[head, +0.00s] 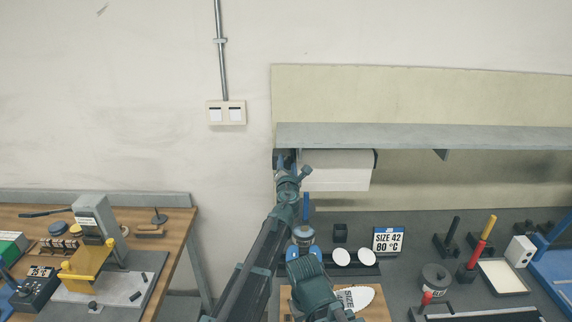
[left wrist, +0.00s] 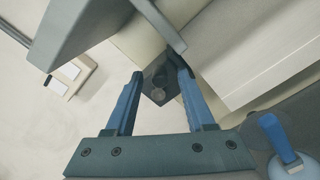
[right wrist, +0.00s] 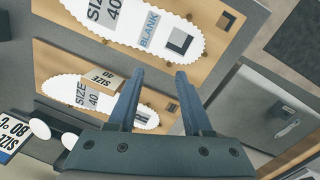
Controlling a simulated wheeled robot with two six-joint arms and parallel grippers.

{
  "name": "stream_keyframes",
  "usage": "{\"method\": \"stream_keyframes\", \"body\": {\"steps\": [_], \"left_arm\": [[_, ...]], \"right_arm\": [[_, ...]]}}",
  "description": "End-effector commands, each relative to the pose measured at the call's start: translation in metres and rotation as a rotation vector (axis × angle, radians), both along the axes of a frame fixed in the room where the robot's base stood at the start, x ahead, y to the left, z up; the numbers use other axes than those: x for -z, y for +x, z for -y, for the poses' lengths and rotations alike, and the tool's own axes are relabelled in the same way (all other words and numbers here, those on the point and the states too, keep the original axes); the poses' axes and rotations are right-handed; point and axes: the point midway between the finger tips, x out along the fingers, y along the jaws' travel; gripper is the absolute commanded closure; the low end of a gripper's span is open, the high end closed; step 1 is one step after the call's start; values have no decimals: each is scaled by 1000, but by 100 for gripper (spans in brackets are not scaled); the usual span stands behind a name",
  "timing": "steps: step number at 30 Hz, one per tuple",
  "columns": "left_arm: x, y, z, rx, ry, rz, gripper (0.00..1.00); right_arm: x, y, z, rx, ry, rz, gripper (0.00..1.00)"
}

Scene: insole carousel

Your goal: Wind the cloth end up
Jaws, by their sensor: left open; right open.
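A white cloth (head: 335,180) hangs from a roll under the grey wall shelf, its lower edge straight and level. It also shows in the left wrist view (left wrist: 255,50) as a pale sheet at right. A dark end fitting with a round knob (left wrist: 160,82) is at the roll's left end. My left gripper (left wrist: 158,76) is open, its fingers on either side of that fitting; I cannot tell if they touch it. My left arm partly hides this end in the head view. My right gripper (right wrist: 160,76) is open and empty, above boards with white insoles.
The grey shelf (head: 420,137) is close above the left gripper. A wooden workbench (head: 170,235) stands at left.

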Motion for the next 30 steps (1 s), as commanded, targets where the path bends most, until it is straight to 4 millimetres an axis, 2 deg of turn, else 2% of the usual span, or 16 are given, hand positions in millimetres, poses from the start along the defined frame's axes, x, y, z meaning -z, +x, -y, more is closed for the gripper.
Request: {"method": "stream_keyframes", "body": {"steps": [4,5,12,14,23,30], "left_arm": [[0,-1,0,0,0,0,45],[0,-1,0,0,0,0,49],[0,-1,0,0,0,0,92],[0,-1,0,0,0,0,100],[0,-1,0,0,-8,0,100],[-4,-1,-3,1,-103,0,100]], "right_arm": [[0,0,0,0,0,0,50],[0,0,0,0,0,0,50],[0,0,0,0,0,0,50],[0,0,0,0,0,0,50],[0,0,0,0,0,0,50],[-4,0,0,0,0,0,50]]}}
